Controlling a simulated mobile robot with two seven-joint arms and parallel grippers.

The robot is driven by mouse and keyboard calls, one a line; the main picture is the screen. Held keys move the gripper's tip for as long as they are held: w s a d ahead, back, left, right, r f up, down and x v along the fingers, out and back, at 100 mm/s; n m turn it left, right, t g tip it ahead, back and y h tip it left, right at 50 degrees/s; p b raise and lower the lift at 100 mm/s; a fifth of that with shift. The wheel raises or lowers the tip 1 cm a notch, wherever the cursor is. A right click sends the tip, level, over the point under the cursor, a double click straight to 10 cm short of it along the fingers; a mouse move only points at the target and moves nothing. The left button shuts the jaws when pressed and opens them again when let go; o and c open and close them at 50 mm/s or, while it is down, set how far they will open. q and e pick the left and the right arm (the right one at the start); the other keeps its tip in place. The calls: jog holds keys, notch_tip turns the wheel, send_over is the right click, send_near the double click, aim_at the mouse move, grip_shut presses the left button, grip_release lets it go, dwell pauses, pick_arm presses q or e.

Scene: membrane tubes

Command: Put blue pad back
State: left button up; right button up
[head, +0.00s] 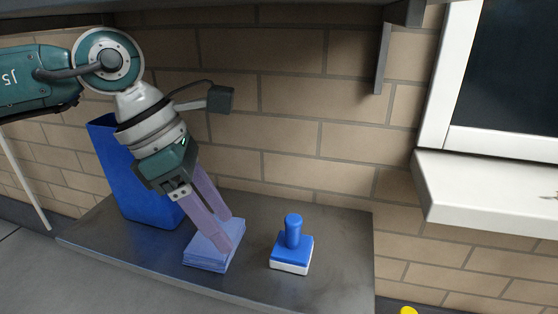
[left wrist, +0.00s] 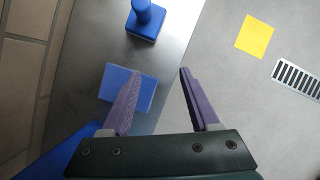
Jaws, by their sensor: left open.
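A stack of light blue-violet pads (head: 207,251) lies on the dark metal shelf; it also shows in the left wrist view (left wrist: 114,82). A blue tool (head: 293,240) with an upright round handle and a white bottom layer stands to its right; the left wrist view shows it at the top (left wrist: 146,20). My left gripper (head: 227,231) is open, its purple fingers pointing down at the stack. Whether the fingers touch the stack I cannot tell. My right gripper is out of view.
A tall blue container (head: 128,185) stands on the shelf (head: 330,275) behind and left of the stack, close to my left arm. A brick wall rises behind. A white window sill (head: 490,190) juts out at right. A yellow square (left wrist: 255,36) lies on the floor.

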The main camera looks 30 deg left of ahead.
pick_arm(q)
jog(key=w+d+r+n+t+h, duration=0.1)
jog(key=d+r+t+h, duration=0.15)
jog(key=d, duration=0.45)
jog(key=d+r+n+t+h, duration=0.1)
jog(key=d+r+h, duration=0.25)
jog(key=d, duration=0.25)
jog(key=w+d+r+n+t+h, duration=0.1)
jog(key=w+r+n+t, duration=0.1)
jog(key=r+n+t, duration=0.4)
jog(key=w+d+r+n+t+h, duration=0.1)
jog(key=w+r+n+t, duration=0.1)
jog(key=r+n+t, duration=0.4)
jog(key=s+a+f+n+g+y, duration=0.1)
jog(key=a+f+n+y, duration=0.2)
jog(key=a+n+y, duration=0.6)
jog(key=s+a+f+n+g+y, duration=0.1)
jog(key=a+f+n+y, duration=0.25)
jog(key=n, duration=0.95)
jog(key=s+d+f+n+g, duration=0.1)
jog(key=s+f+n+g, duration=0.3)
jog(key=s, duration=0.6)
jog(key=s+d+f+n+g, duration=0.2)
jog(key=s+f+n+g, duration=0.2)
jog(key=s+f+g, duration=0.4)
notch_tip(320, 180, down, 2)
jog(key=shift+s+d+f+h, duration=0.15)
jog(key=shift+s+h, duration=0.3)
jog(key=shift+s, duration=0.55)
